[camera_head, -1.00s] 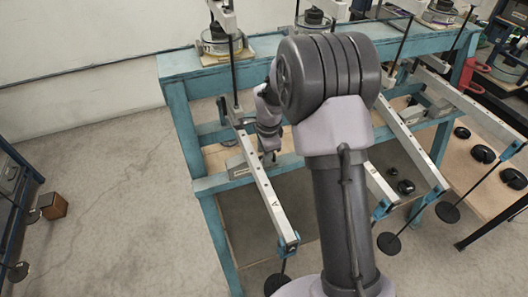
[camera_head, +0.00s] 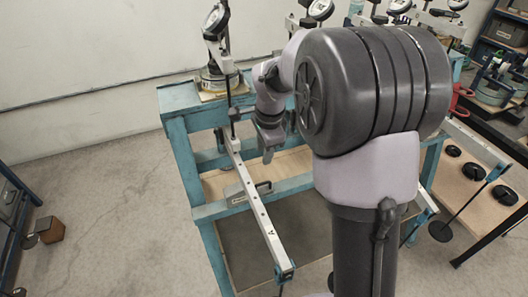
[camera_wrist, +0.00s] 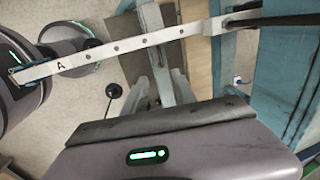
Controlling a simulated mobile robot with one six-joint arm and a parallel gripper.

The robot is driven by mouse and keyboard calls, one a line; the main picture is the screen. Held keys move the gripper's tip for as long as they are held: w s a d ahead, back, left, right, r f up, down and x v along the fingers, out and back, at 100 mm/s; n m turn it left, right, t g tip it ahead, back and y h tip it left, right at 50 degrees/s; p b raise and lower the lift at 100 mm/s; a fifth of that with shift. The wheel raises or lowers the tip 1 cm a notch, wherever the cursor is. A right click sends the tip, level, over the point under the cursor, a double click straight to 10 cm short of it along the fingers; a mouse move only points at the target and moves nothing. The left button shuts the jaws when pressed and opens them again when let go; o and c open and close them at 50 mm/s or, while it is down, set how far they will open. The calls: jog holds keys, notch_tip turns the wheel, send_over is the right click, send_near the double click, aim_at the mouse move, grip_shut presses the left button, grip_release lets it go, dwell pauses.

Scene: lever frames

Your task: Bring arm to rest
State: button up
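The lever marked A (camera_head: 262,222) is a pale bar with a blue end, sloping out from the teal frame in the head view. It also crosses the top of the wrist view (camera_wrist: 130,45). My gripper (camera_head: 267,153) hangs beside the lever's upper part, just to its right in the head picture. Its body with a green light fills the bottom of the wrist view. The fingers are too small to read in the head view, and nothing clearly shows held. My large elbow hides much of the frame's middle and the neighbouring levers.
The teal frame (camera_head: 196,208) carries several dial gauges (camera_head: 216,20) along its top. Black weights (camera_head: 474,171) lie on a wooden board at right. A brown block (camera_head: 50,230) is on the floor at left. Open floor lies between.

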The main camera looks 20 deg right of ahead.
jog(key=s+a+r+n+t+b, duration=0.1)
jog(key=s+a+r+n+b, duration=0.2)
jog(key=s+r, duration=0.35)
jog(key=s+a+n+t+y+b, duration=0.1)
jog(key=s+a+n, duration=0.2)
jog(key=s, duration=0.7)
jog(key=s+a+n+t+b, duration=0.1)
jog(key=s+a+n, duration=0.2)
jog(key=s+n, duration=0.4)
jog(key=s, duration=0.3)
jog(key=shift+s+a+f+t+y, duration=0.2)
jog(key=shift+a+f+t+y, duration=0.1)
jog(key=shift+y, duration=0.1)
